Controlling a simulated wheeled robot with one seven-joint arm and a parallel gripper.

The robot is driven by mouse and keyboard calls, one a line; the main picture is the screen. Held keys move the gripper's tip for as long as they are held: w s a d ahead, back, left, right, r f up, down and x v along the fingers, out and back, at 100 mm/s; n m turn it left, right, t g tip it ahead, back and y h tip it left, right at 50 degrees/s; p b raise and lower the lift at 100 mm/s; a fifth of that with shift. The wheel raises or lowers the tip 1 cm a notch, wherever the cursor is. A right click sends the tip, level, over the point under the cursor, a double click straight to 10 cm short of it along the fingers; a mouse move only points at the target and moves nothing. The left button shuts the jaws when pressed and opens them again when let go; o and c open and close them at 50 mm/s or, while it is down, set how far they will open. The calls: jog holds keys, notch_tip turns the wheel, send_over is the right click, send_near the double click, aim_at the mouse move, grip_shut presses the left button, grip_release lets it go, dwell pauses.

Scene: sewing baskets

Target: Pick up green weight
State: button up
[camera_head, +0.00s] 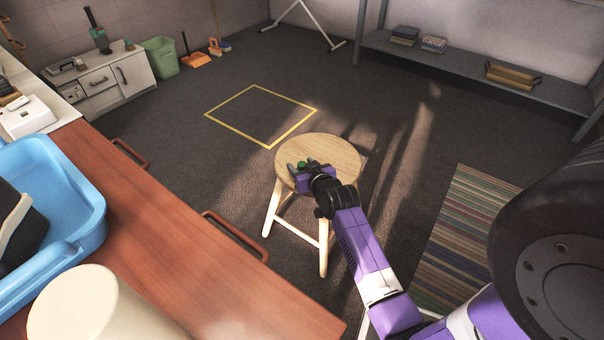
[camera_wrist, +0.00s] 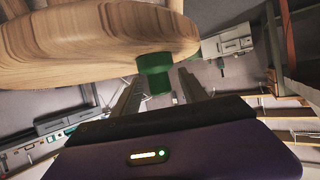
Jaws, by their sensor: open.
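The green weight (camera_head: 301,164) is a small dark green piece on the round wooden stool (camera_head: 338,154). In the wrist view the green weight (camera_wrist: 154,72) has a wider top and a narrower middle, and it stands against the stool's seat (camera_wrist: 90,38). My gripper (camera_head: 301,166) is at the stool top, with its two fingers apart. In the wrist view my gripper (camera_wrist: 160,85) has one finger on each side of the weight. The fingers look open, and I cannot tell whether either touches it.
A red-brown counter (camera_head: 180,235) runs along the left, with a blue tub (camera_head: 75,225) and a cream cylinder (camera_head: 90,305) on it. A yellow square (camera_head: 222,122) is marked on the floor behind the stool. A striped rug (camera_head: 462,235) lies at the right.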

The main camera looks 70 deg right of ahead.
jog(key=shift+c, duration=0.2)
grip_shut()
jog(key=shift+r, duration=0.15)
